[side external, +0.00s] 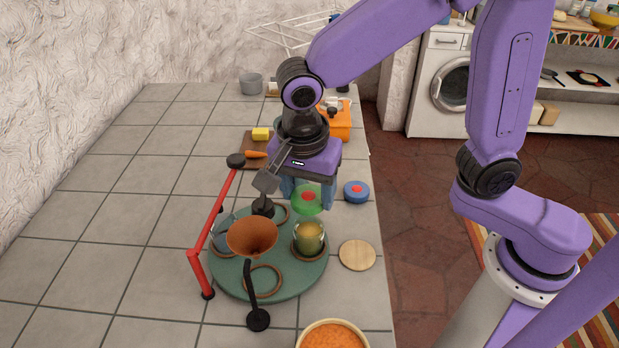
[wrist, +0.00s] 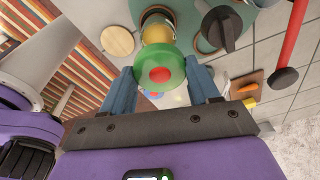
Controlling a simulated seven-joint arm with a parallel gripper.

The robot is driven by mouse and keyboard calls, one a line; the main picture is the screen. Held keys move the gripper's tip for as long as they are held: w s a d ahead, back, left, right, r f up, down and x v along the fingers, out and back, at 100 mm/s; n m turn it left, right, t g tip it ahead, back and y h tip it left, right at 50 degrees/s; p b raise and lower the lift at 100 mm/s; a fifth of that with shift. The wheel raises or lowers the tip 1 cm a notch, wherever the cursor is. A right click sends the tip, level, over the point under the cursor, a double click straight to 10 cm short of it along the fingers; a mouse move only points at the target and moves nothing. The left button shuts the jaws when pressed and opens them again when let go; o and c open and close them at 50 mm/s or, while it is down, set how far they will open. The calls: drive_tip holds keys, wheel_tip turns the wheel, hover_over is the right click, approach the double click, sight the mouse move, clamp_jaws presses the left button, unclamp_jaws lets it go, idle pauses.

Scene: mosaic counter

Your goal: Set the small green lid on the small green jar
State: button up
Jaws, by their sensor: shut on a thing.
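My gripper (side external: 307,196) points down and is shut on the small green lid (wrist: 145,72), a green disc with a red knob, which also shows in the side view (side external: 299,204). In the wrist view the lid sits between the two blue fingers (wrist: 162,78). The small jar (side external: 309,239) is clear glass with yellow-green contents and stands upright in a brown ring on the green round tray (side external: 232,279). The lid is held a little above the jar, apart from it. In the wrist view the lid partly covers the jar (wrist: 157,31).
A brown funnel (side external: 252,235) on a black stand is left of the jar, with a red bent bar (side external: 217,215) beyond it. A blue lid (side external: 357,191) and a wooden disc (side external: 357,255) lie to the right. A bowl (side external: 333,336) stands in front. The counter's left side is clear.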

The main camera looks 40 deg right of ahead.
drive_tip(key=shift+f, duration=2)
drive_tip(key=shift+f, duration=1)
idle(1.0)
drive_tip(key=o, duration=1.1)
drive_tip(key=shift+r, duration=3.55)
